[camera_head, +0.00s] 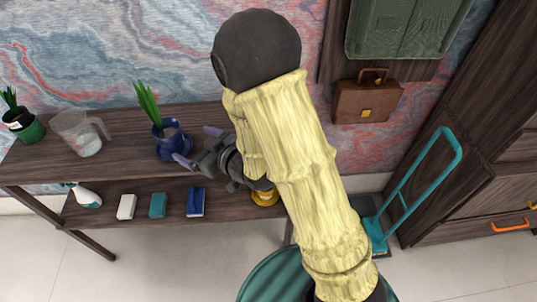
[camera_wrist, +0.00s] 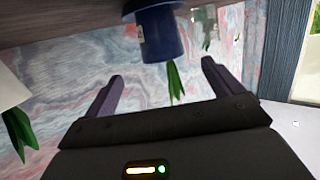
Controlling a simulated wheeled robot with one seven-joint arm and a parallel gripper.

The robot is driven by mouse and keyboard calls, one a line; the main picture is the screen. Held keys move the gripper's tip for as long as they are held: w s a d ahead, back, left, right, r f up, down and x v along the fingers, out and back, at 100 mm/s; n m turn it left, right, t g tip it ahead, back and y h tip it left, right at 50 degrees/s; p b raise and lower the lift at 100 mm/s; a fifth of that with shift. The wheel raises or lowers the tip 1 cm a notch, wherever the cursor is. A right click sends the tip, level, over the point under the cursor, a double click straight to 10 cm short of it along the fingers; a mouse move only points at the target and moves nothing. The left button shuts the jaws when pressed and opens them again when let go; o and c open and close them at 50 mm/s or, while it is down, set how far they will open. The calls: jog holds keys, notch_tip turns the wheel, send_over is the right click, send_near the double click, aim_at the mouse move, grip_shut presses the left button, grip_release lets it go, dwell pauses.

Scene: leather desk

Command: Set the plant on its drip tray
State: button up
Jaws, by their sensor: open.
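A blue pot (camera_head: 172,142) with upright green leaves stands on the wooden desk, left of my gripper. In the wrist view, which is upside down, the blue pot (camera_wrist: 160,38) hangs at top centre with its leaves pointing down. A wider blue part shows at its base, cut by the frame edge; I cannot tell whether this is a drip tray. A second plant in a dark green pot (camera_head: 24,127) stands at the desk's left end. My gripper (camera_head: 197,146) is open and empty, its fingers (camera_wrist: 162,72) spread just beside the blue pot.
A clear jug (camera_head: 80,133) stands between the plants. The lower shelf holds a spray bottle (camera_head: 86,197), a white block (camera_head: 127,206), a teal block (camera_head: 157,205), a blue block (camera_head: 195,202) and a yellow item (camera_head: 265,198). My arm hides the desk's right part.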

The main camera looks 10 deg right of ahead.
jog(key=d+h, duration=0.1)
jog(key=d, duration=0.1)
jog(key=w+d+m+h, duration=0.1)
jog(key=d, duration=0.1)
jog(key=w+d+m+h, duration=0.1)
jog(key=d+h, duration=0.1)
jog(key=shift+w+d+f, duration=0.1)
jog(key=shift+d+f, duration=0.3)
jog(key=d+m+h, duration=0.1)
jog(key=d, duration=0.1)
jog(key=s+d+g+h, duration=0.1)
jog(key=d, duration=0.2)
jog(key=d+m+h, duration=0.1)
jog(key=d+h, duration=0.1)
jog(key=d, duration=0.1)
jog(key=shift+s+d+f+m+g, duration=0.15)
jog(key=shift+f+m+g, duration=0.15)
jog(key=shift+g, duration=0.1)
jog(key=s+d+r+m+g+h, duration=0.1)
jog(key=s+d+m+g+h, duration=0.2)
jog(key=s+d+g, duration=0.3)
jog(key=s+d+m, duration=0.1)
jog(key=s+d, duration=0.3)
jog(key=s, duration=0.3)
jog(key=shift+r+m, duration=0.15)
jog(key=shift+m, duration=0.15)
notch_tip(320, 180, up, 16)
jog(key=p, duration=1.6)
jog(key=shift+r, duration=0.1)
